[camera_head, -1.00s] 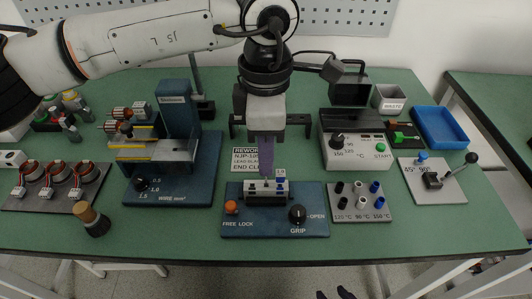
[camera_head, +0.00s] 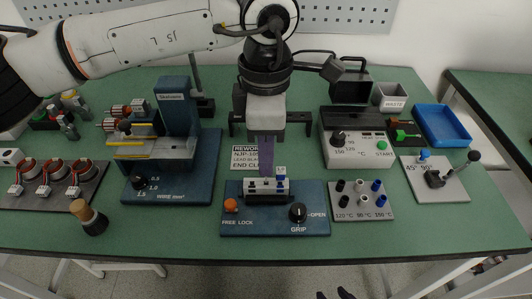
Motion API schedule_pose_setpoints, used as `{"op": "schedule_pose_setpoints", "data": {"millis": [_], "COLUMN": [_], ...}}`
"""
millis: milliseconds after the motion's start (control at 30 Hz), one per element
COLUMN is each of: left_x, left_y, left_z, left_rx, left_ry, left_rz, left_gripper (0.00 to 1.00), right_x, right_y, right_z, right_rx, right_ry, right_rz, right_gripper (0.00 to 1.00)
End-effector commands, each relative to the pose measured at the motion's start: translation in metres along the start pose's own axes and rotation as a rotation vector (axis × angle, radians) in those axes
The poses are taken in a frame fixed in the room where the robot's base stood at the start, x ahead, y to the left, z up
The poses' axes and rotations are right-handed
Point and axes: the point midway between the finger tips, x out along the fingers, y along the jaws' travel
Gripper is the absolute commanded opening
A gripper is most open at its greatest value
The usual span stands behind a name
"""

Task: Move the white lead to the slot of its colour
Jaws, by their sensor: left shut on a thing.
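My left gripper (camera_head: 266,170) reaches down from above with dark purple fingers at the small clamp block (camera_head: 266,197) on the blue fixture base (camera_head: 250,221). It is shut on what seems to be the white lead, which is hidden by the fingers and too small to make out. The fingertips are at the top of the block; I cannot tell whether they touch it. A small blue and white piece (camera_head: 281,174) stands just right of the fingers on the block. The fixture has an orange FREE LOCK knob (camera_head: 231,205) and a black GRIP knob (camera_head: 298,212). My right gripper is not in view.
Right of the fixture is a grey plate (camera_head: 340,207) with black, white and blue sockets. Behind it stands a heater box (camera_head: 352,152). A wire stripper (camera_head: 175,165) is on the left.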

Motion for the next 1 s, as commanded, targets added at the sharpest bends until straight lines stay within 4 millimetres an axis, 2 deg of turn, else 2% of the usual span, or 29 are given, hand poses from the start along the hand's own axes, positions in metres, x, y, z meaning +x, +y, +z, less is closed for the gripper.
{"op": "schedule_pose_setpoints", "data": {"millis": [267, 567, 1000], "left_x": [0.0, 0.012, 0.014], "left_y": [0.0, 0.0, 0.0], "left_z": [0.0, 0.0, 0.0], "left_rx": [0.0, 0.0, 0.0], "left_ry": [0.0, 0.0, 0.0], "left_rz": [0.0, 0.0, 0.0], "left_gripper": [0.0, 0.0, 0.0], "right_x": [0.0, 0.009, 0.01], "right_y": [0.0, 0.0, 0.0], "right_z": [0.0, 0.008, 0.01], "right_rx": [0.0, 0.0, 0.0], "right_ry": [0.0, 0.0, 0.0], "right_rz": [-0.001, -0.001, -0.001], "right_gripper": [0.35, 0.35, 0.35]}}
